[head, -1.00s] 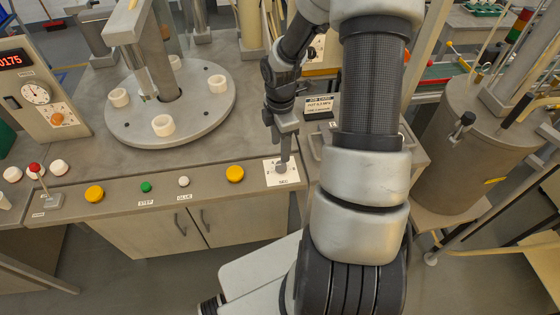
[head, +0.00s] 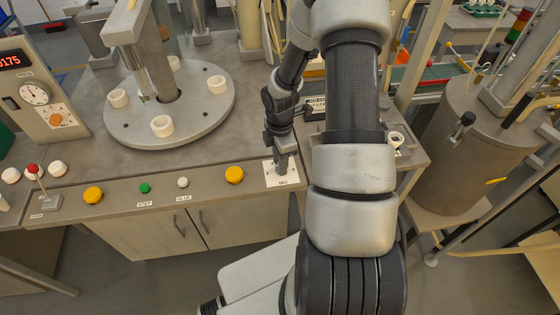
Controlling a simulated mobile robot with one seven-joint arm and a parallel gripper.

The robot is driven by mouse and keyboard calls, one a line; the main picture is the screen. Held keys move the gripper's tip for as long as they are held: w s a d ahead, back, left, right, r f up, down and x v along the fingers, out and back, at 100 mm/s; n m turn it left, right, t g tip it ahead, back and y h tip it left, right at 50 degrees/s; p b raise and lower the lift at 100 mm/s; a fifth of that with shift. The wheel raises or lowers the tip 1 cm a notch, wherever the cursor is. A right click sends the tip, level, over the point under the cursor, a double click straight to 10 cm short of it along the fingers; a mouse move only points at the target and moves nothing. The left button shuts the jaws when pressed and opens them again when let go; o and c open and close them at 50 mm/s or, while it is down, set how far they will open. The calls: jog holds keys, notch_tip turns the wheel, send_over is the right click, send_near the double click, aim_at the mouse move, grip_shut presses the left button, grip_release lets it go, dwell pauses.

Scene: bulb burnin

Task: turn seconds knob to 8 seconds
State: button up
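The seconds knob's white dial plate (head: 283,180), marked SEC, lies on the front of the grey bench, right of a yellow button. My gripper (head: 281,172) points down over the plate, with its fingertips at the knob. The knob itself is mostly hidden behind the fingers, so its pointer and setting cannot be read. At this size I cannot tell whether the fingers are closed on the knob or just around it.
Left along the panel are a yellow button (head: 234,175), a white GLUE button (head: 183,182) and a green STEP button (head: 145,188). A round turntable (head: 205,115) with white rings stands behind. A large metal drum (head: 455,150) stands at the right.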

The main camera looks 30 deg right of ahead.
jog(key=shift+c, duration=0.9)
